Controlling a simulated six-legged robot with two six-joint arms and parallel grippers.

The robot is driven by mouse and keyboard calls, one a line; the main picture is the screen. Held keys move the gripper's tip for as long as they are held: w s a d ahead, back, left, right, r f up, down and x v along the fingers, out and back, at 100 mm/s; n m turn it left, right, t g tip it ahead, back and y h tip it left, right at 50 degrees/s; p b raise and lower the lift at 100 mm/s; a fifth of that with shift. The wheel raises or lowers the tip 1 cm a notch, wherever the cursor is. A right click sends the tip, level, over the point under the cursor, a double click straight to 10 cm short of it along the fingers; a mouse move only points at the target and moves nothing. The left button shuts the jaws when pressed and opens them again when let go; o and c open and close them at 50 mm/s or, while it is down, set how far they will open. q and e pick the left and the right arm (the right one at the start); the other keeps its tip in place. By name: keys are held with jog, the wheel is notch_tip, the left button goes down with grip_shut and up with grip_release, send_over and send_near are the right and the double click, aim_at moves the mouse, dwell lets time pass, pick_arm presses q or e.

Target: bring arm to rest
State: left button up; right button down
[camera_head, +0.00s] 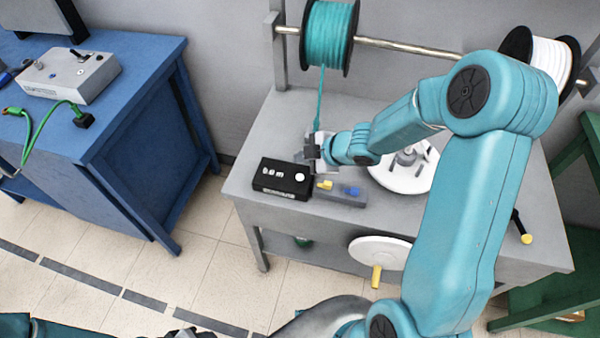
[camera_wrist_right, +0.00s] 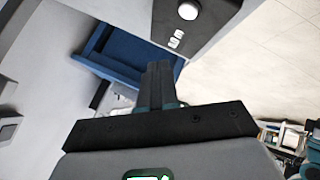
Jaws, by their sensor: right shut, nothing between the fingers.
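My right arm reaches over the grey bench (camera_head: 262,215) from the right in the head view. My right gripper (camera_head: 311,152) is at the bench's left part, just behind a black box with a small display (camera_head: 283,178). In the right wrist view its dark fingers (camera_wrist_right: 158,85) are together with nothing between them. A teal strand (camera_head: 320,100) hangs from the teal spool (camera_head: 328,38) down to near the gripper; whether they touch is unclear. Part of my left arm shows at the bottom left edge, and a dark piece there may be its gripper (camera_head: 190,334), mostly cut off.
A small grey block with yellow and blue parts (camera_head: 340,193) and a white round plate (camera_head: 398,182) are near the right gripper. A metal rod (camera_head: 420,47) carries the teal spool and a white spool (camera_head: 548,62). A blue table (camera_head: 125,130) stands left, with open floor between.

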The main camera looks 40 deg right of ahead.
dwell(0.6)
jog(key=shift+a, duration=0.1)
jog(key=s+a+f+m+g+y, duration=0.1)
jog(key=s+a+f+g, duration=0.15)
jog(key=a+f, duration=0.45)
jog(key=s+a+f+m+g+y, duration=0.15)
jog(key=s+a+f, duration=0.25)
jog(key=a, duration=0.5)
jog(key=s+a+f+m+g+h, duration=0.1)
jog(key=s+f+m+g, duration=0.1)
jog(key=s+m, duration=0.4)
jog(key=s+a+f+m+g+h, duration=0.1)
jog(key=s+f+m+g, duration=0.1)
jog(key=s+f+m, duration=0.3)
jog(key=s+m, duration=0.2)
jog(key=shift+s+a+f, duration=0.3)
jog(key=shift+a, duration=0.1)
jog(key=shift+d, duration=0.25)
